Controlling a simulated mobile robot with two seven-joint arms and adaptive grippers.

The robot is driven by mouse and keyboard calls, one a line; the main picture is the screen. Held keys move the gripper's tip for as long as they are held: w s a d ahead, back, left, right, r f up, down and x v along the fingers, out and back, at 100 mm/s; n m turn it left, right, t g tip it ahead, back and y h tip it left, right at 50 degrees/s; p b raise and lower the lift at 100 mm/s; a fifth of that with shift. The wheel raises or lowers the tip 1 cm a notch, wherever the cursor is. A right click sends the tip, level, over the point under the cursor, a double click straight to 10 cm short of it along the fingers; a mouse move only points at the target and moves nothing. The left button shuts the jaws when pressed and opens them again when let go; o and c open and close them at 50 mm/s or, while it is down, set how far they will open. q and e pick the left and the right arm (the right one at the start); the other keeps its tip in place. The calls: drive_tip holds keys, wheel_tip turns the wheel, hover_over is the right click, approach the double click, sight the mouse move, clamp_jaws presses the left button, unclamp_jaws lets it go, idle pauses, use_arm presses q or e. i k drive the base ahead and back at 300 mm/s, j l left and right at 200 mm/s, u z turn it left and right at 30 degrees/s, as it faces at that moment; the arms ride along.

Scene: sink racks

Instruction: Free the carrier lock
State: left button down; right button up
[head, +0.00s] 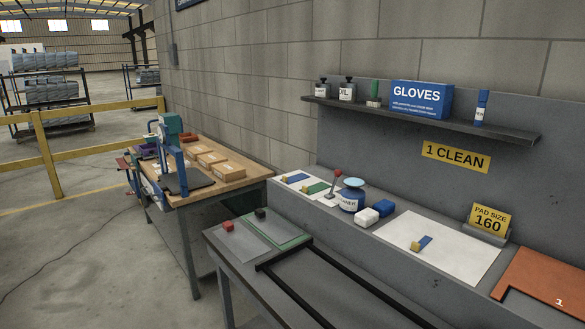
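No part that I can surely name as the carrier lock shows. A grey workbench (238,276) stands in front, with a black rail frame (305,300) on its top. Left of the frame lie a grey plate (240,240) with a small red block (228,226) and a green-edged plate (283,238) with a small black block (260,213). A lever with a red knob (338,173) stands upright on the raised ledge behind. Neither of my grippers is in view.
The ledge holds a blue cleaner can (351,197), white and blue blocks and a white sheet (446,247). A shelf (420,117) above carries bottles and a glove box (421,99). A wooden bench (231,165) with a green-and-blue press (172,150) stands left. Floor is open farther left.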

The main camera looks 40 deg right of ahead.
sight(338, 173)
drive_tip(key=i, duration=1.7)
drive_tip(key=i+z, duration=0.15)
drive_tip(key=i, duration=0.3)
drive_tip(key=i+j+z, duration=0.2)
drive_tip(key=i, duration=0.25)
drive_tip(key=i+j+z, duration=0.15)
drive_tip(key=i, duration=0.35)
drive_tip(key=z, duration=2)
